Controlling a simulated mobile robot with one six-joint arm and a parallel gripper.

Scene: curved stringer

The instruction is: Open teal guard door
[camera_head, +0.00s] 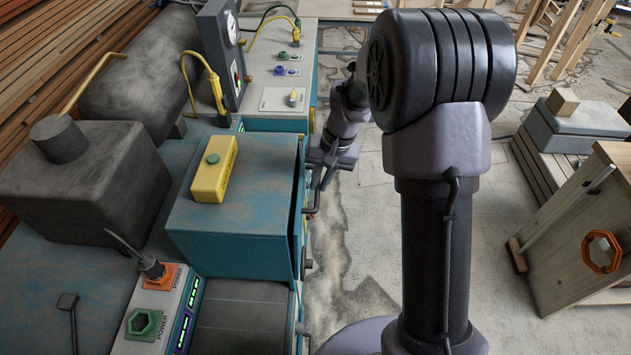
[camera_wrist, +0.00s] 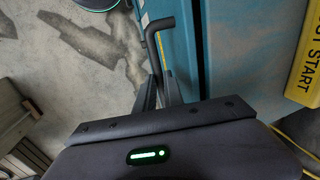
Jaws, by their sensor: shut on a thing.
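The teal guard door (camera_head: 297,212) is on the right side of the worn teal machine housing (camera_head: 225,235) in the head view, seen nearly edge-on. In the wrist view the door (camera_wrist: 178,38) stands beside the housing (camera_wrist: 245,50) with a narrow dark gap between them; how far it is open I cannot tell. A dark bent bar handle (camera_wrist: 158,28) sticks out from the door. My gripper (camera_wrist: 160,85) is shut on the handle, its fingers on either side of the bar. In the head view my gripper (camera_head: 319,178) is beside the door, partly hidden.
A yellow button box (camera_head: 213,172) sits on the housing. A power panel (camera_head: 155,300) is at the front left, and a control cabinet (camera_head: 275,95) stands behind. Concrete floor (camera_head: 355,225) is open right of the door. A wooden cabinet (camera_head: 575,235) stands at far right.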

